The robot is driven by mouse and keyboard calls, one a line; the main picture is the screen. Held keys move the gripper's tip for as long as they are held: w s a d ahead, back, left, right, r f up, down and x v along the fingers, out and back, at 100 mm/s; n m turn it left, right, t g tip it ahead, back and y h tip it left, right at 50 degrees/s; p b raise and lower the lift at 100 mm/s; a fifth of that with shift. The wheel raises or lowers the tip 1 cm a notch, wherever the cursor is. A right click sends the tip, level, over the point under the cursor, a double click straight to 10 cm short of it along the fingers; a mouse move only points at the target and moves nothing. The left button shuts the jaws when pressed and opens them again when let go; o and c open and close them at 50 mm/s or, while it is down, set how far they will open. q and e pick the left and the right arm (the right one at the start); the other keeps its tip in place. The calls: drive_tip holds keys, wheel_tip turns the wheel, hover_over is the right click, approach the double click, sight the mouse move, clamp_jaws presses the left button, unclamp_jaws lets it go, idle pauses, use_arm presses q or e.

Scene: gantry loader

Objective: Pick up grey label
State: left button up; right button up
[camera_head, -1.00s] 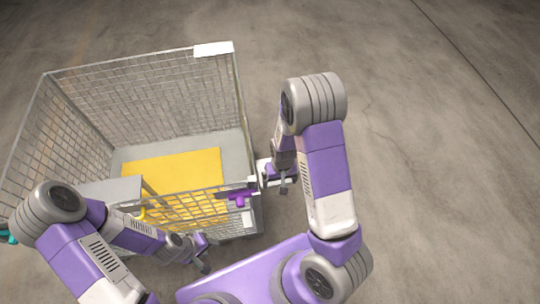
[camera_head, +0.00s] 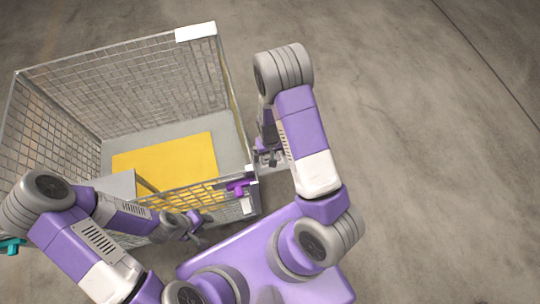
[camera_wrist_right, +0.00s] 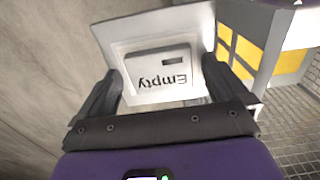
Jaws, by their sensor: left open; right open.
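The grey label (camera_wrist_right: 158,72), a light card printed "Empty" that reads upside down, sits in front of a pale plate (camera_wrist_right: 200,30) in the right wrist view. My right gripper (camera_wrist_right: 160,85) is open, with one finger on each side of the label. I cannot tell whether the fingers touch it. In the head view my right gripper (camera_head: 270,158) is beside the right side of the wire cage (camera_head: 150,78), and the label cannot be made out there. My left gripper (camera_head: 197,232) is open and empty, low in front of the cage.
The cage has a yellow panel (camera_head: 168,160) on its grey floor and a white plate (camera_head: 196,32) on its top rear corner. A purple part (camera_head: 238,187) sits at its near right corner. The concrete floor (camera_head: 430,130) to the right is clear.

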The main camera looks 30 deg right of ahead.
drive_tip(key=c, duration=1.1)
drive_tip(key=shift+o, duration=0.2)
wheel_tip(320, 180, up, 14)
drive_tip(key=p, duration=0.5)
